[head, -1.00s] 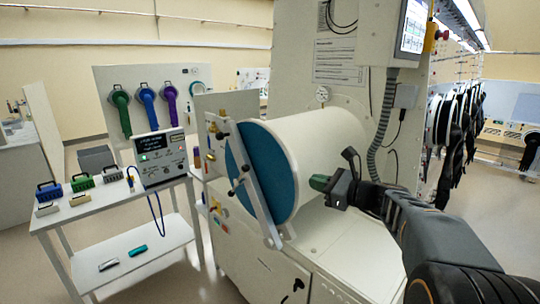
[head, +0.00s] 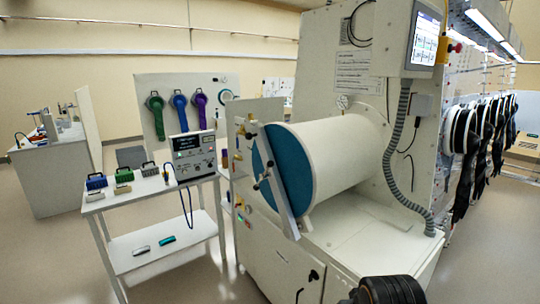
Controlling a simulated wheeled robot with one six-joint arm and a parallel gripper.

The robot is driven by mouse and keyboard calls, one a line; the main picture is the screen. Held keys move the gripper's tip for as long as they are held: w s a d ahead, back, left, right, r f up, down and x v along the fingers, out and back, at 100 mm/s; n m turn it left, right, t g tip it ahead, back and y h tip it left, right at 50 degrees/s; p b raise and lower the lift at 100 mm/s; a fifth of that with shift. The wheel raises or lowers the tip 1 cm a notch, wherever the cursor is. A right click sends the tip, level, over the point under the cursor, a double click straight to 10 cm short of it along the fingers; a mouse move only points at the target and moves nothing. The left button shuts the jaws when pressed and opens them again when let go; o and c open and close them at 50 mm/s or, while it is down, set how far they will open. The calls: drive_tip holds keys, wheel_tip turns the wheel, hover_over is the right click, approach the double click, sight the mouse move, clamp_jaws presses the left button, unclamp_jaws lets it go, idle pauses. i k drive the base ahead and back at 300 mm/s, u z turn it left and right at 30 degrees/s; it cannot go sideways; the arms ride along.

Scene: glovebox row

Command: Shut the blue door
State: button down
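The blue door (head: 292,166) is a round teal-blue disc at the near left end of the white cylindrical chamber (head: 345,150). A pale slanted bar (head: 279,190) with dark knobs crosses in front of it. The disc sits at the chamber's rim, and I cannot tell whether it is fully closed or latched. Part of the disc is hidden behind the bar. My gripper is out of view; only a dark ribbed part of my arm shows at the bottom edge.
A white cart (head: 150,195) with small coloured cases and a control box (head: 194,155) stands left of the chamber. A screen (head: 425,35) and grey hose (head: 392,150) are at right. Open floor lies at the lower left and far right.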

sight(291, 188)
drive_tip(key=u, duration=1.25)
drive_tip(key=i, duration=1.75)
drive_tip(key=z, duration=0.55)
